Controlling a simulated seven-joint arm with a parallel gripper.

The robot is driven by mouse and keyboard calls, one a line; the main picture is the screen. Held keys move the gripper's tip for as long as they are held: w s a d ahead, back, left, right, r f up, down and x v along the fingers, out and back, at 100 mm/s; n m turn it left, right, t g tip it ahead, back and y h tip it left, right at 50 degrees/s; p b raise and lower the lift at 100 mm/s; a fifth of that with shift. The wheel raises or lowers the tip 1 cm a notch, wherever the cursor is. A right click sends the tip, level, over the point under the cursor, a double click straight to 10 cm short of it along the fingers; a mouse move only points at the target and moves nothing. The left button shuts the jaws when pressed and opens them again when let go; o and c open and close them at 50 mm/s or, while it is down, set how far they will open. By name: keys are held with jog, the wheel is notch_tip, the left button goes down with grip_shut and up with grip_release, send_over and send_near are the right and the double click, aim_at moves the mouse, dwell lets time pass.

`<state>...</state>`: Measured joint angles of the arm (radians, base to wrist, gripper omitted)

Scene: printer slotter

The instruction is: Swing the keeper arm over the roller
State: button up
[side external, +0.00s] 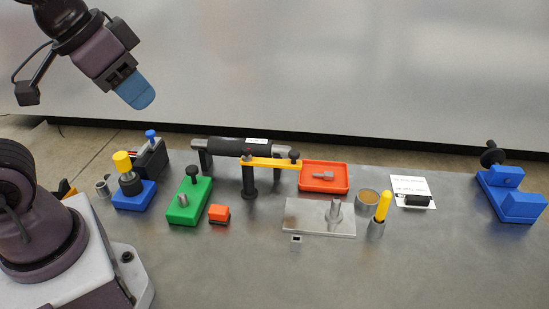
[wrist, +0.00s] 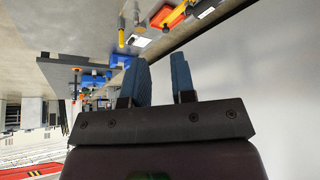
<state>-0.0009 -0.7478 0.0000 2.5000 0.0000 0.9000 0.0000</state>
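The black roller (side external: 225,146) lies across two grey end supports at the back middle of the table in the side view. The yellow keeper arm (side external: 270,162) sits on a black post (side external: 249,185) in front of the roller. It points right, roughly alongside the roller's front, with a black knob (side external: 294,155) at its right end near the red tray. My gripper (side external: 137,92) is high at the upper left, well away from the keeper arm and empty. Its two blue fingers stand apart in the wrist view (wrist: 160,82).
Left of the post are a blue block with a yellow knob (side external: 134,194), a green block (side external: 189,201) and an orange cube (side external: 219,213). Right are the red tray (side external: 324,189), a metal plate (side external: 310,222), a yellow-handled tool (side external: 383,206) and a blue fixture (side external: 510,196).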

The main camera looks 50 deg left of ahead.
jog(key=shift+w+f, duration=0.1)
jog(key=shift+f, duration=0.2)
jog(key=c, duration=0.4)
jog(key=f, duration=0.1)
jog(key=w+f+g, duration=0.1)
jog(key=f, duration=0.1)
jog(key=w+a+f+g, duration=0.1)
jog(key=shift+f+y, duration=0.2)
jog(key=shift+y, duration=0.1)
grip_shut()
jog(key=w+f+m+t, duration=0.1)
jog(key=w+f+m, duration=0.7)
jog(key=w+f, duration=0.3)
jog(key=shift+w+d+r+m+t+h, duration=0.15)
jog(key=shift+w+d+m+t+h, duration=0.4)
jog(key=shift+w+d+m+t, duration=0.2)
jog(key=shift+w+d+r+m+t+h, duration=0.15)
jog(key=shift+w+d+m+t+h, duration=0.45)
jog(key=shift+d+m+t, duration=0.2)
